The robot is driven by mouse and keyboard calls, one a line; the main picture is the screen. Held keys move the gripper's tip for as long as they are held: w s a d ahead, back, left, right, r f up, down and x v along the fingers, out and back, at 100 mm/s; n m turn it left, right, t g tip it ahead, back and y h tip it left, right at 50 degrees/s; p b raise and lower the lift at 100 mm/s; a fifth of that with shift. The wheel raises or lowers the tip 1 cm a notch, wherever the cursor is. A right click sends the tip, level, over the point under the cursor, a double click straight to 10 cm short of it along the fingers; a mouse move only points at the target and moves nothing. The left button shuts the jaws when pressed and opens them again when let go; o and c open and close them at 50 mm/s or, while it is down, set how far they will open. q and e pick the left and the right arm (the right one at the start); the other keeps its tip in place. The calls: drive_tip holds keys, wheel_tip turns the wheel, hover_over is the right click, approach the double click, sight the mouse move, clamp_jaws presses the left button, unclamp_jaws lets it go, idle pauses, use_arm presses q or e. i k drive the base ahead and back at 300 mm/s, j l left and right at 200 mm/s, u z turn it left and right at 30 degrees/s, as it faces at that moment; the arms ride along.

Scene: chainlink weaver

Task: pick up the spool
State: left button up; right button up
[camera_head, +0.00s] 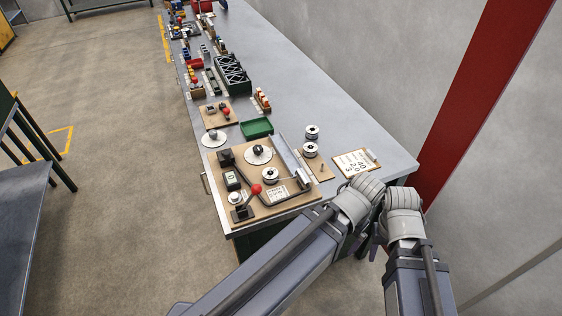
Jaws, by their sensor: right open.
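A pale spool (310,149) stands on the bench right of the wooden work board, and a second similar spool (312,132) stands just behind it. Another spool (270,174) sits on the board. Which one is meant cannot be told. My right gripper (374,238) shows only as small dark parts among my grey arm links, at the front right corner of the bench. It is apart from all the spools and seems empty. My left gripper cannot be made out.
The wooden board (222,185) carries a red-knobbed lever (255,189) and a round disc (258,154). A clipboard (355,162) lies to the right, and a green tray (257,128) sits behind. Several fixtures fill the bench's far end.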

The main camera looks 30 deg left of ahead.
sight(311, 131)
drive_tip(key=i+l, duration=0.1)
drive_tip(key=i, duration=0.4)
drive_tip(key=i+l, duration=0.1)
drive_tip(key=i, duration=0.4)
